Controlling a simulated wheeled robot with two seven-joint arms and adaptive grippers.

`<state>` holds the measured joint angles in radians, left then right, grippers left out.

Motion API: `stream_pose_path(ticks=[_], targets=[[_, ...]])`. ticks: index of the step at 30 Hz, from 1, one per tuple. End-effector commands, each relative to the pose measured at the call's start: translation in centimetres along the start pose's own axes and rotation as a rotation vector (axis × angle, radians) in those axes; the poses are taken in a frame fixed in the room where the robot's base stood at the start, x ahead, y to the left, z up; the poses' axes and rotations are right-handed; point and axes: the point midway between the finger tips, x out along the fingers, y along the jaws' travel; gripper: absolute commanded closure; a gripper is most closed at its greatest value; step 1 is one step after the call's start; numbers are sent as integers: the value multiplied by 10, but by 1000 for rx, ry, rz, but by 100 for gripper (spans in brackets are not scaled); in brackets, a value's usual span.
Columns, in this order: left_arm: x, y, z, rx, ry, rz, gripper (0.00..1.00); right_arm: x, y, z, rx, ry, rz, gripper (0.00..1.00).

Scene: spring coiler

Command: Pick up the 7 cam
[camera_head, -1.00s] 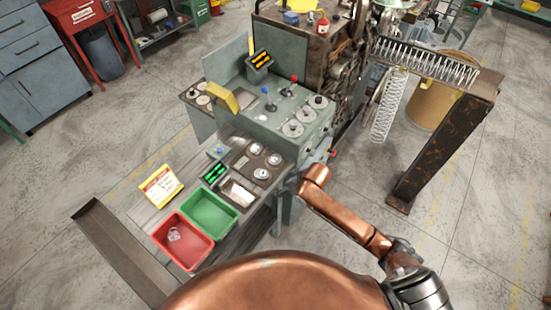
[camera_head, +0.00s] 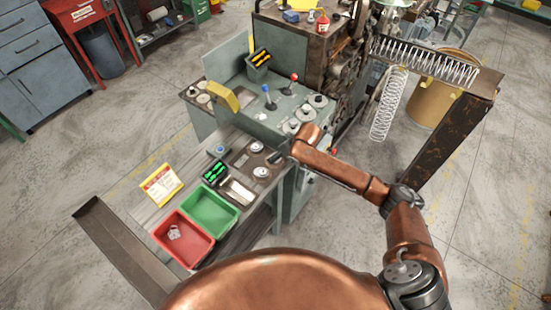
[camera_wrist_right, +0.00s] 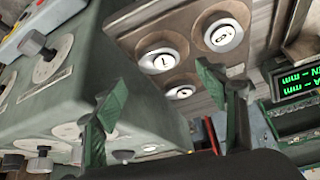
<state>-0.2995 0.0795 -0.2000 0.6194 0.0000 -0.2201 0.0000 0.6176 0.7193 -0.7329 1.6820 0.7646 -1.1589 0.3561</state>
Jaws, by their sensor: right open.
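Three round white-topped cams sit on a brown plate (camera_head: 240,160) beside the machine's control box. In the right wrist view, one cam (camera_wrist_right: 158,61) bears a mark that looks like a 7. Another (camera_wrist_right: 222,36) looks like a 6 or 9, and the mark on the third (camera_wrist_right: 180,92) is hard to read. In the head view two cams (camera_head: 257,147) (camera_head: 260,172) show; my right gripper hides the third. My right gripper (camera_wrist_right: 162,80) is open and empty above the plate, its green-padded fingers apart. My left gripper is out of view.
The control box (camera_head: 285,115) with knobs and levers stands close behind the gripper. A green digital display (camera_head: 215,171), a green bin (camera_head: 209,212) and a red bin (camera_head: 183,240) lie to the left. A spring rack (camera_head: 440,68) stands at the right.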

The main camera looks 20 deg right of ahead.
Motion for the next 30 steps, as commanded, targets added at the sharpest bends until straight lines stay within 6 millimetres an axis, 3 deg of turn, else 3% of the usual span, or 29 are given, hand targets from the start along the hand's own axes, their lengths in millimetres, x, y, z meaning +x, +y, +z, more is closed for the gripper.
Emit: stream_pose_path(ticks=[9, 19, 30], targets=[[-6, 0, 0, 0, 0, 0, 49, 42, 0, 2, 0, 0, 0, 34], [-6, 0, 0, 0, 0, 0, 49, 49, 0, 2, -2, 1, 0, 35], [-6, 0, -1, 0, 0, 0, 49, 49, 0, 2, -2, 1, 0, 60]])
